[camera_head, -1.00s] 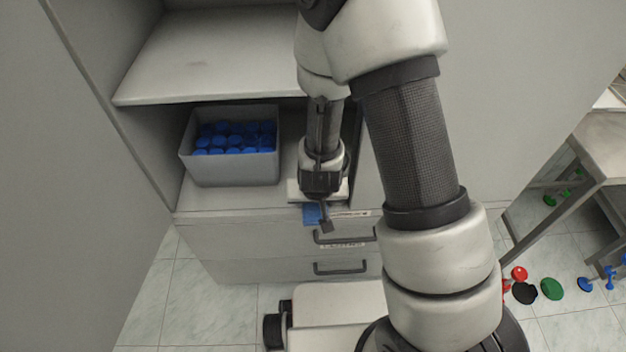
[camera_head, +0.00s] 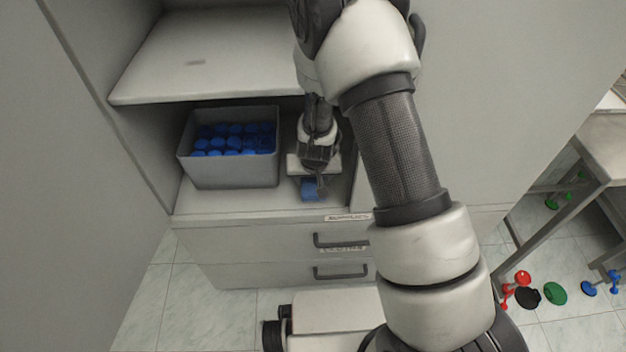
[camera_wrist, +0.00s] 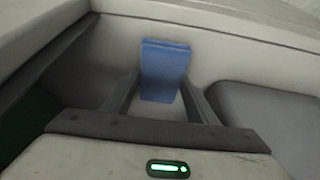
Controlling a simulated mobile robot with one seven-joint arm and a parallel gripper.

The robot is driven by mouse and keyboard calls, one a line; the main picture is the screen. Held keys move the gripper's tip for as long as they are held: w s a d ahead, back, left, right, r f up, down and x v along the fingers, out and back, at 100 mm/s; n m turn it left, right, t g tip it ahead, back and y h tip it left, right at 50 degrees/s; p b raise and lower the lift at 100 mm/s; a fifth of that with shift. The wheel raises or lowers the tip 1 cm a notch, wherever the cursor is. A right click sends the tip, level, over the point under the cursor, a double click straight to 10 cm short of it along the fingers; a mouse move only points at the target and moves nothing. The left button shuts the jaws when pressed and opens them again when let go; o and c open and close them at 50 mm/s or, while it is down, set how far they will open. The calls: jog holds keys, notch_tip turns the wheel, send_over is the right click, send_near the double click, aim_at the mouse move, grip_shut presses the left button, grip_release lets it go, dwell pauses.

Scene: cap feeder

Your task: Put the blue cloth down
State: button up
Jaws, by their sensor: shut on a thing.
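The blue cloth (camera_head: 310,188) is at my gripper's fingers, inside the cabinet's lower compartment, just right of the grey bin. In the wrist view the cloth (camera_wrist: 163,68) looks like a folded blue rectangle between the two dark fingers. My gripper (camera_head: 314,190) is shut on the cloth; in the wrist view the gripper (camera_wrist: 162,88) has a finger on each side of it. The cloth is close to the compartment floor (camera_head: 240,205). I cannot tell whether it touches the floor.
A grey bin (camera_head: 235,175) of blue caps (camera_head: 225,140) stands left of my gripper. A shelf (camera_head: 205,65) is above. Drawers with handles (camera_head: 342,240) are below. Red, black, green and blue pieces (camera_head: 555,293) lie on the tiled floor at right.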

jog(key=shift+f, duration=0.2)
jog(key=o, duration=1)
jog(key=shift+r, duration=0.1)
jog(key=shift+r, duration=0.35)
jog(key=p+v, duration=0.3)
jog(key=v, duration=0.8)
jog(key=shift+s+r+p, duration=0.25)
jog(key=shift+s+p, duration=0.05)
